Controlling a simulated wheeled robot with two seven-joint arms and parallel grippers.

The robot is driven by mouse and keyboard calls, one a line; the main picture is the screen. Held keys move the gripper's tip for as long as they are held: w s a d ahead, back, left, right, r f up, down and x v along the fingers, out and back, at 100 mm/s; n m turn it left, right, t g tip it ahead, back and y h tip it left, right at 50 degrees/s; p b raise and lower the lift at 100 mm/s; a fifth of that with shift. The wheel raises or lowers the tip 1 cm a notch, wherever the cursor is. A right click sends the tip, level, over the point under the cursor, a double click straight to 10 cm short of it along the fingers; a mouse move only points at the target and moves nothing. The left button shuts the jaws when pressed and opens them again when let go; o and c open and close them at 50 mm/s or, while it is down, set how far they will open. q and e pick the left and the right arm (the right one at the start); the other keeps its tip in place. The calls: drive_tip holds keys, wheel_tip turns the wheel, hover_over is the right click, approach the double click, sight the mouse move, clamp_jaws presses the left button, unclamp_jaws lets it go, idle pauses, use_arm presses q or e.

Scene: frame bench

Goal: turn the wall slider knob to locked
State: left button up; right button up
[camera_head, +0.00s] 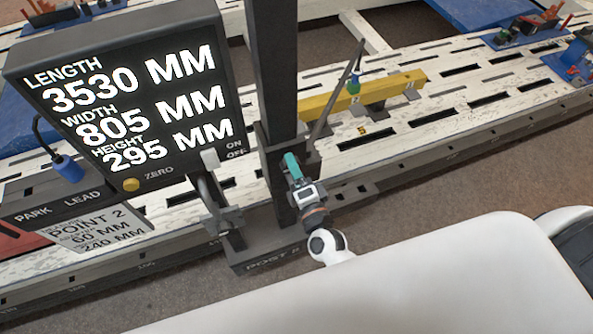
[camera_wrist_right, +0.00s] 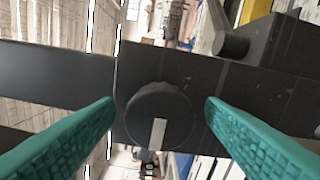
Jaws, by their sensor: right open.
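The wall slider knob (camera_wrist_right: 172,101) is a round dark knob with a pale bar mark near its lower edge in the right wrist view. It sits on the dark slider block (camera_wrist_right: 215,85). My right gripper (camera_wrist_right: 159,104) is open, with one teal finger on each side of the knob and a visible gap to each. In the head view my right gripper (camera_head: 291,160) is at the dark upright post (camera_head: 272,60), and the knob cannot be made out there. No lock label is readable. My left gripper is not in view.
A display box (camera_head: 130,100) showing length, width and height stands left of the post. A yellow bar (camera_head: 395,88) and a leaning dark rod (camera_head: 340,95) are right of it. The white slotted bench (camera_head: 450,110) runs behind.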

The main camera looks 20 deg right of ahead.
drive_tip(key=s+b, duration=0.3)
drive_tip(key=s, duration=0.9)
drive_tip(key=shift+d, duration=0.2)
drive_tip(key=s+f+n+g+y, duration=0.1)
drive_tip(key=s+f+n+g, duration=0.3)
drive_tip(key=f, duration=1)
drive_tip(key=s+f+n+g+y, duration=0.15)
drive_tip(key=f+n+g, duration=0.35)
drive_tip(key=f, duration=0.8)
drive_tip(key=s+d+f+n+g+h, duration=0.1)
drive_tip(key=s+d+f+n+g, duration=0.3)
drive_tip(key=s+f, duration=0.4)
drive_tip(key=s+d+f+n+g+h, duration=0.2)
drive_tip(key=s+d+f+n+g, duration=0.2)
drive_tip(key=s+f, duration=0.5)
drive_tip(key=s+d+n, duration=0.1)
drive_tip(key=s, duration=0.1)
drive_tip(key=shift+s+d, duration=0.2)
drive_tip(key=shift+s, duration=0.15)
drive_tip(key=shift+f, duration=0.1)
